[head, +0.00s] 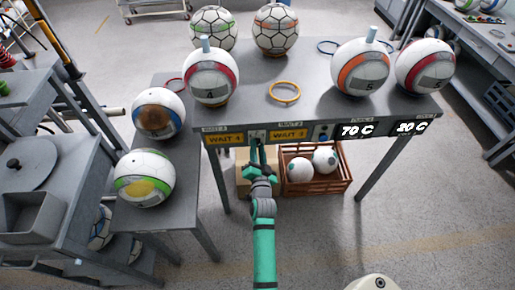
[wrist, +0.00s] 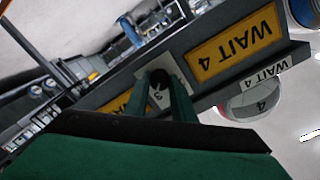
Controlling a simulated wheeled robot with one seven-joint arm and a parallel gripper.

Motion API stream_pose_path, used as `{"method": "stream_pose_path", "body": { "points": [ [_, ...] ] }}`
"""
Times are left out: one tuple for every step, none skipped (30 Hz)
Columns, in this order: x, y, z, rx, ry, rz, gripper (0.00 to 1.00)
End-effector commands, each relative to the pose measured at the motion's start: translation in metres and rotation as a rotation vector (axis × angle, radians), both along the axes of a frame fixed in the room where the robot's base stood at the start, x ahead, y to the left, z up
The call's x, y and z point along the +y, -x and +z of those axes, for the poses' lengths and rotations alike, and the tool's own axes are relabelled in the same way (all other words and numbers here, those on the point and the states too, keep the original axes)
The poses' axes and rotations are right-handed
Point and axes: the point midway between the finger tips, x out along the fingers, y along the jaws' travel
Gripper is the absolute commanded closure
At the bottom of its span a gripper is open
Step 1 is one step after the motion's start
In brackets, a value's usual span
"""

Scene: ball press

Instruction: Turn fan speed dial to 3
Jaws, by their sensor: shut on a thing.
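The fan speed dial is a small dark knob (wrist: 159,76) on a light plate (wrist: 175,62) in the wrist view. My gripper also reaches the plate in the head view (head: 257,143), hiding the knob there. A small mark like a 3 shows between the fingers. I cannot tell where the knob points.
Several balls stand on the grey table (head: 315,88), one marked 4 (head: 211,78). Displays reading 70 C (head: 357,131) and 20 C (head: 411,127) sit on its front right. A brown crate (head: 314,178) with two balls is below. A side bench (head: 185,190) stands left; the front floor is clear.

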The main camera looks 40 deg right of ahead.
Motion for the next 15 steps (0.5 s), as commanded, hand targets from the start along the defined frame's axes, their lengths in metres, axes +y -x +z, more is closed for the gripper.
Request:
{"method": "stream_pose_path", "body": {
  "points": [
    [-0.0014,0.0014,-0.0002,-0.001,-0.001,-0.003,0.99],
    [-0.0014,0.0014,-0.0002,-0.001,-0.001,-0.003,0.99],
    [-0.0014,0.0014,-0.0002,-0.001,-0.001,-0.003,0.99],
    [-0.0015,0.0014,-0.0003,-0.001,-0.001,-0.003,0.99],
    [-0.0015,0.0014,-0.0002,-0.001,-0.001,-0.003,0.99],
    [-0.0015,0.0014,-0.0003,-0.001,-0.001,-0.003,0.99],
    [-0.0015,0.0015,-0.0004,0.0,-0.001,-0.004,0.99],
    [-0.0016,0.0015,-0.0003,-0.001,-0.001,-0.003,0.75],
    [-0.0016,0.0015,-0.0003,0.0,-0.001,-0.004,0.65],
    [-0.0015,0.0014,-0.0002,0.0,0.0,-0.003,0.58],
    [-0.0014,0.0013,-0.0003,0.0,0.0,-0.003,0.58],
    [-0.0012,0.0011,-0.0003,0.0,0.0,-0.003,0.58],
    [-0.0011,0.0011,-0.0003,0.001,0.0,-0.002,0.58],
    [-0.001,0.001,-0.0003,0.001,0.0,-0.002,0.58],
    [-0.0009,0.0008,-0.0001,0.0,0.0,-0.001,0.58]
  ]
}}
